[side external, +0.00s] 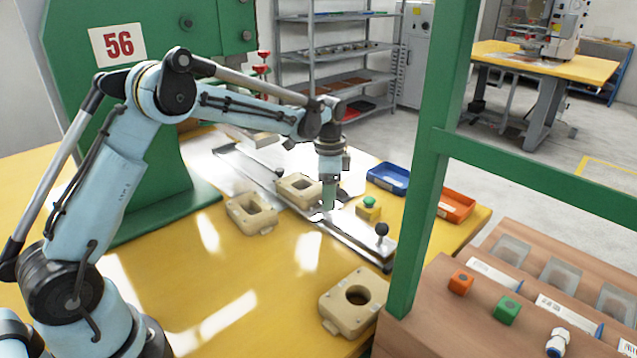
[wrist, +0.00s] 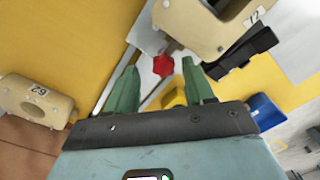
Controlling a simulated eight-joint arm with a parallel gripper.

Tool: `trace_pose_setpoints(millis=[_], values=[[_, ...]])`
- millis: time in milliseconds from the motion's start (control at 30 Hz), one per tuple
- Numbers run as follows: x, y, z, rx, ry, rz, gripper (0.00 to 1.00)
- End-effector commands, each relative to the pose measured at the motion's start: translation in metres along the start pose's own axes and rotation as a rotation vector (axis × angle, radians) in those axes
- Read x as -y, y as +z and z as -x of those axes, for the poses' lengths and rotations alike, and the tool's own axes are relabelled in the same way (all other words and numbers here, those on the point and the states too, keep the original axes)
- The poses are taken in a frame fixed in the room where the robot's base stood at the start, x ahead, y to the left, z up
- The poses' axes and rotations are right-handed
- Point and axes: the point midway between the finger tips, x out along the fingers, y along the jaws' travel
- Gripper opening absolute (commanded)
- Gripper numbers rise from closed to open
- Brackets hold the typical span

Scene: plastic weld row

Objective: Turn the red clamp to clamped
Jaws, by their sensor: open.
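The red clamp shows in the wrist view as a small red star-shaped knob (wrist: 163,66). It appears between my two green fingertips, beside a beige block. My gripper (wrist: 160,72) is open, with a finger to either side of the knob in that picture and nothing held. I cannot tell whether the fingers are level with the knob or still above it. In the side view my gripper (side external: 328,203) points down over the metal rail (side external: 345,232), and I cannot make out the clamp there. Whether the clamp stands clamped or unclamped cannot be told.
Beige blocks stand close by: one at the rail (side external: 297,188), one left of it (side external: 250,222), one near the front (side external: 341,317). A yellow box with a green button (side external: 369,207), a black ball knob (side external: 382,230), a blue tray (side external: 386,181) and an orange tray (side external: 458,207) lie right.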

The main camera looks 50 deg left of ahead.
Motion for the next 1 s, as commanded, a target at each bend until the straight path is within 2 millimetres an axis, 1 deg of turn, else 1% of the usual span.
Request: trace_pose_setpoints(millis=[533, 1000], values=[[0.000, 0.000, 0.000, 0.000, 0.001, -0.602, 0.53], [0.000, 0.000, 0.086, 0.000, 0.001, -0.608, 0.53]])
